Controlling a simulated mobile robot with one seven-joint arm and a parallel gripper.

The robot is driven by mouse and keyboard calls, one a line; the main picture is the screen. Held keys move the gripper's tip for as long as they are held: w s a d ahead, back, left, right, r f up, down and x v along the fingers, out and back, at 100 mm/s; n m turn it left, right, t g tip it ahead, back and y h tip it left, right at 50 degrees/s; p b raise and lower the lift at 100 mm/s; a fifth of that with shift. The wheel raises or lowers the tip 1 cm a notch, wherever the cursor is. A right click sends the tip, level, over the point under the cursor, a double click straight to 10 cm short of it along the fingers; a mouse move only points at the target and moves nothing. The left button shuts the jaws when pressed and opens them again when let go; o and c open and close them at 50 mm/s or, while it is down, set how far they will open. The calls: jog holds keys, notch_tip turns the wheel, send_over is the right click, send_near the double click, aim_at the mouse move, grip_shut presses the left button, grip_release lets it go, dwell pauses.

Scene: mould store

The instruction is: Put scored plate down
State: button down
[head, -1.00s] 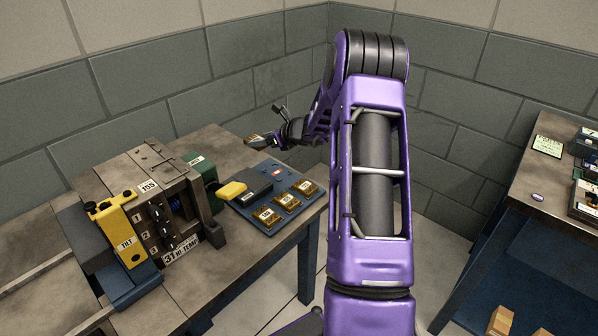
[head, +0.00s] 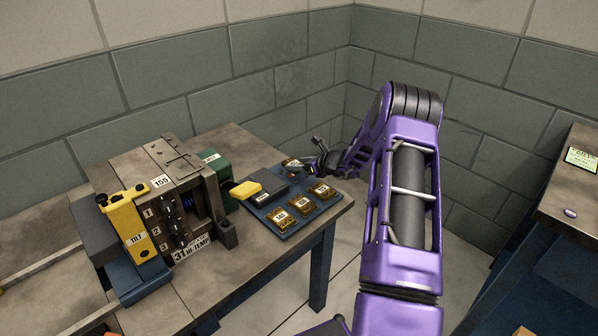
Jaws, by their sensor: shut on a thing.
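My gripper (head: 304,167) is small in the head view, over the far part of the blue tray (head: 255,210). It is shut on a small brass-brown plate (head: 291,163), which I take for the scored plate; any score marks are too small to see. I cannot tell if this plate touches the tray or hangs just above it. Three similar labelled brass plates (head: 281,219) lie in a row along the tray's near right side.
A grey mould machine (head: 178,210) with a yellow TILT bracket (head: 130,232) and a green block (head: 219,175) stands left of the tray on the bench (head: 265,275). Block walls close in behind. Another bench (head: 560,212) is at the right.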

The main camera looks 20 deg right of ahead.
jog(key=shift+f, duration=1.15)
jog(key=shift+f+b, duration=0.25)
jog(key=shift+b, duration=0.15)
jog(key=shift+c, duration=0.6)
grip_release()
jog(key=shift+r+p, duration=0.25)
jog(key=shift+p, duration=0.1)
jog(key=p+v, duration=0.1)
jog(key=v, duration=1.1)
